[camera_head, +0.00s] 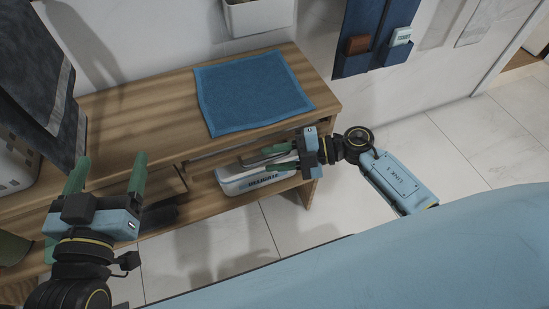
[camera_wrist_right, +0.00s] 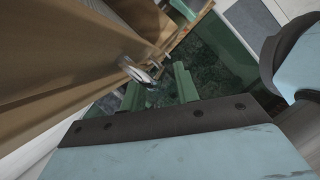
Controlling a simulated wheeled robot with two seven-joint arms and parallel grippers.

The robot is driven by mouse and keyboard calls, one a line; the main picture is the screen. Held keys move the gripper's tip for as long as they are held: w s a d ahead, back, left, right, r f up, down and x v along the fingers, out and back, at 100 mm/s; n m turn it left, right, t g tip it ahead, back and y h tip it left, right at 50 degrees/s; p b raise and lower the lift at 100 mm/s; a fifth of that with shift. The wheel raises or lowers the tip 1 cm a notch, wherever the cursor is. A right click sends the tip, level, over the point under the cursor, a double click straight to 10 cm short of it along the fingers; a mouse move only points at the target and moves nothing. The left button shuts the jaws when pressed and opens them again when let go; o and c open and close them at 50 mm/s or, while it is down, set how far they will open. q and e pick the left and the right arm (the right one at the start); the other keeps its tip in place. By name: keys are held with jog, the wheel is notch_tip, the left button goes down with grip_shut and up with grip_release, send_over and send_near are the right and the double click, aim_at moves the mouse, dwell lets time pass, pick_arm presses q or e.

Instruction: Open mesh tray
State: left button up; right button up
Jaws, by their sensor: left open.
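I cannot clearly make out a mesh tray in either view. Under the right end of the wooden bench top (camera_head: 170,95), part of the front is hidden by my right gripper (camera_head: 262,161). That gripper reaches in from the right, with its green fingers apart and pointing left. In the right wrist view its fingers (camera_wrist_right: 155,88) are also apart, with a small shiny metal piece (camera_wrist_right: 140,73), perhaps a handle, by their tips, next to a brown wooden panel (camera_wrist_right: 65,60). I cannot tell whether they touch it. My left gripper (camera_head: 109,166) is open and empty in front of the bench's left part.
A pale box with dark lettering (camera_head: 235,184) sits on the lower shelf, below my right gripper. A blue towel (camera_head: 250,92) lies on the bench top. A dark towel (camera_head: 40,75) hangs at left. The tiled floor (camera_head: 225,250) in front is clear.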

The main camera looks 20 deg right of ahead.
jog(key=shift+a, duration=0.2)
grip_shut()
dwell(0.4)
